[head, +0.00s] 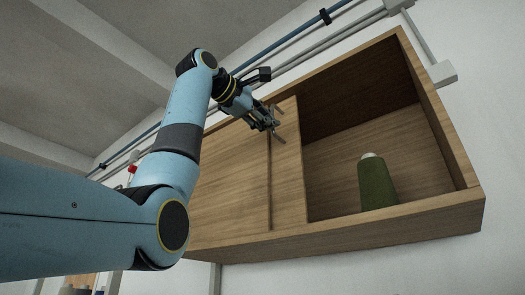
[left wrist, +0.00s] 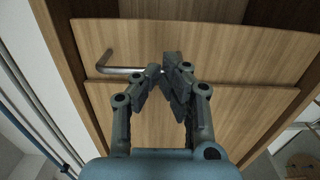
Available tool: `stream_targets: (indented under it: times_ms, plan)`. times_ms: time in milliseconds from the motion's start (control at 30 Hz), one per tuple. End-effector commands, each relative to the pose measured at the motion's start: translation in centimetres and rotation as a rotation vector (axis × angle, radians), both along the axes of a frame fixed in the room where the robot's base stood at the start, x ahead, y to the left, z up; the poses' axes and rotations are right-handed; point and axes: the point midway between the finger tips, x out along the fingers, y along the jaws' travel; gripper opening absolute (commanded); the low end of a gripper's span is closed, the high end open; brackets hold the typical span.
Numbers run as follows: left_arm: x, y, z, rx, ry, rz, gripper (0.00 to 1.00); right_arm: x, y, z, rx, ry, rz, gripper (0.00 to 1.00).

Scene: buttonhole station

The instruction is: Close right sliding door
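The right sliding door (head: 288,172) is a wooden panel slid left, mostly behind the left door (head: 230,185), so only a narrow strip of it shows. Its metal bar handle (left wrist: 122,70) shows in the left wrist view. My left gripper (head: 270,120) is at this handle in front of the door. In the left wrist view its fingertips (left wrist: 163,72) are drawn close together at the handle and partly hide it. I cannot tell whether the bar lies between them. My right gripper is out of view.
The right half of the wall cabinet (head: 350,238) is open. A green thread cone (head: 377,185) stands inside it, apart from the door edge. Pipes (head: 330,40) run along the wall above the cabinet.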

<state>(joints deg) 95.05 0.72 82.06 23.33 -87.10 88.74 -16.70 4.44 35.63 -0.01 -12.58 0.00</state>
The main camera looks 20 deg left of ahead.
Motion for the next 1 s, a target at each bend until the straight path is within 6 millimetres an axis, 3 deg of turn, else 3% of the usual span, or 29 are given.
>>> stream_targets:
  times_ms: [167,433,1000]
  plan:
    - [-0.1,-0.4,-0.2,0.000,0.006,-0.003,0.00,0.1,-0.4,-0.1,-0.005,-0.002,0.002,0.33]
    - [-0.1,-0.3,-0.1,0.000,0.005,-0.003,0.00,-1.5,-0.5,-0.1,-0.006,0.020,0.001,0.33]
    - [-0.1,-0.4,-0.1,0.000,0.004,-0.004,0.00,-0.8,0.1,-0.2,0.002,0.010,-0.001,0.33]
